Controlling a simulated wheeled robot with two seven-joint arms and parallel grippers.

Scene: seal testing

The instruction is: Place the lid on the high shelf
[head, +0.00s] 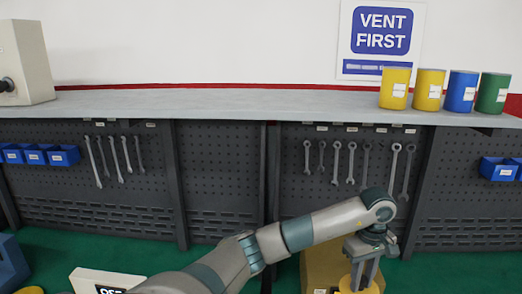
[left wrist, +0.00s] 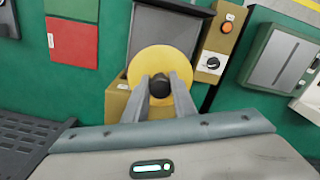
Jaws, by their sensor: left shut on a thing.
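The lid (left wrist: 160,58) is a yellow disc with a black knob (left wrist: 160,84), seen in the left wrist view. My left gripper (left wrist: 160,90) is shut on the knob, one finger on each side. In the head view the gripper (head: 361,274) points down at the lower right, and part of the yellow lid (head: 345,284) shows at the bottom edge. The high shelf (head: 220,104) is a long grey top above dark pegboard panels, and the lid is below and in front of it. My right gripper is not in view.
Two yellow cans (head: 428,90), a blue can (head: 461,92) and a green can (head: 492,93) stand on the shelf's right end. A grey box (head: 24,62) stands at its left end. The middle is clear. Wrenches (head: 350,162) hang below. A tan box (head: 318,268) is under my left arm.

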